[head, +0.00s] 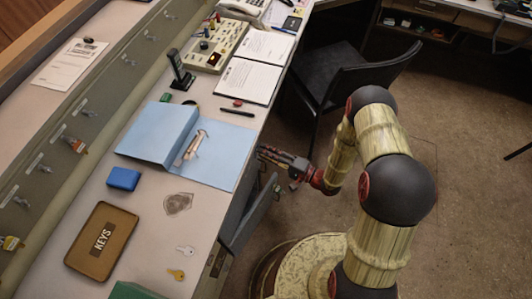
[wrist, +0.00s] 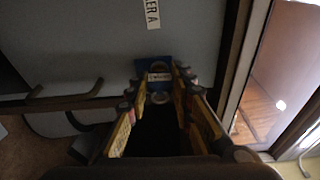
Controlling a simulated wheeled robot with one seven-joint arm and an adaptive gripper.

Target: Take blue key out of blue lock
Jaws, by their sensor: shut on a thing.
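The blue lock (wrist: 153,64) shows in the wrist view as a small blue plate on a grey panel under a white label. A pale, ring-shaped key head, the blue key (wrist: 160,85), stands in front of it, between my fingertips. My gripper (wrist: 158,79) is shut on this key, right at the lock. How much of the key's shaft is inside the lock is hidden. In the head view my gripper (head: 264,153) reaches the side of the desk, below its top edge. The lock and the key are hidden there.
The desk top (head: 150,195) holds a blue folder (head: 215,160), a blue box (head: 123,179), a brown KEYS tray (head: 101,240) and loose keys (head: 176,274). An open grey door or drawer (head: 250,215) sticks out near my gripper. A black chair (head: 345,80) stands behind my arm.

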